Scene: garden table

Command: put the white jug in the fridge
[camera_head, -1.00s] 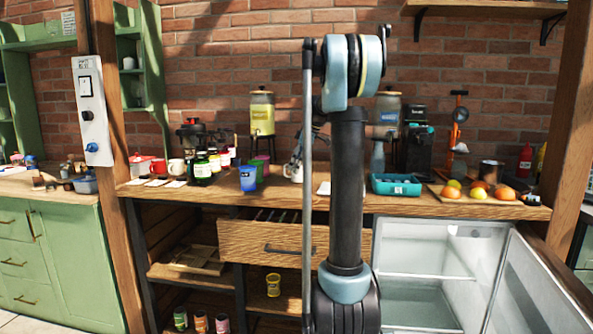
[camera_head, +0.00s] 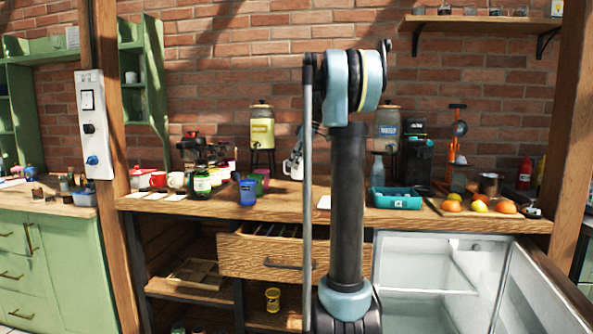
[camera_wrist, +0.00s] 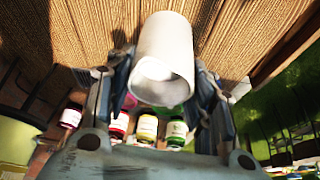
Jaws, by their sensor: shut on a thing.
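The white jug (camera_wrist: 165,55) fills the middle of the wrist view, a smooth white cylinder with its open rim toward the camera. My gripper (camera_wrist: 162,88) has its fingers on both sides and is shut on it. In the head view the jug (camera_head: 293,168) shows small above the back of the counter, beside my gripper (camera_head: 298,150); my arm partly hides both. The fridge (camera_head: 436,248) stands under the counter at the lower right, its door (camera_head: 540,290) open to the right and its pale interior showing.
The wooden counter (camera_head: 290,208) holds a blue cup (camera_head: 248,192), mugs and bottles at left, and a teal tray (camera_head: 397,198) and several fruits at right. A drawer (camera_head: 262,257) stands open left of the fridge. Drink dispensers stand at the back.

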